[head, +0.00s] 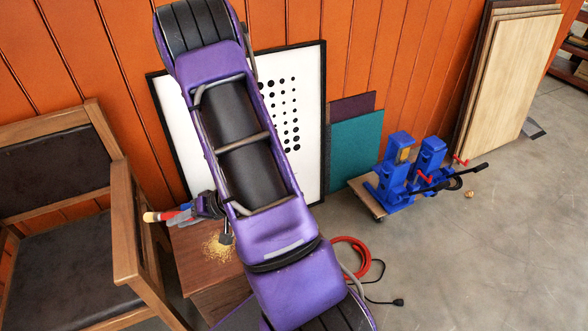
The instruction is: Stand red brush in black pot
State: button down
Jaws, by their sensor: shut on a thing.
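My gripper (187,212) is at the left of my purple arm, above the left part of a low wooden stand. It is shut on the red brush (164,216), which lies about level and points left, its cream end outermost near the chair's arm. Blue shows between the red part and the gripper. A small dark shape (226,238) shows beside my arm over the stand; I cannot tell whether it is the black pot or part of my gripper. No other black pot is visible, and my arm hides part of the stand.
The wooden stand (210,278) has yellow grains (216,249) on top. A wooden chair (128,235) is close on the left. A white dotted board (305,150) leans on the orange wall. Blue presses (396,178) stand on a dolly at right. A red hose (357,247) lies on the floor.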

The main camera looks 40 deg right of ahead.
jog(key=s+d+f+n+g+h+b, duration=0.1)
jog(key=s+d+f+n+g+h, duration=0.1)
jog(key=d+f+n+g, duration=0.4)
jog(key=s+d+f+n+g+h, duration=0.1)
jog(key=d+f+n+g+h, duration=0.2)
jog(key=d, duration=0.5)
jog(key=d+r+n+h+b, duration=0.1)
jog(key=d+n+h, duration=0.3)
jog(key=d, duration=0.8)
jog(key=d+r+n+h, duration=0.2)
jog(key=d+n, duration=0.4)
jog(key=d, duration=0.6)
notch_tip(320, 180, down, 12)
jog(key=b, duration=0.4)
jog(key=shift+w+f, duration=0.2)
jog(key=shift+f, duration=0.05)
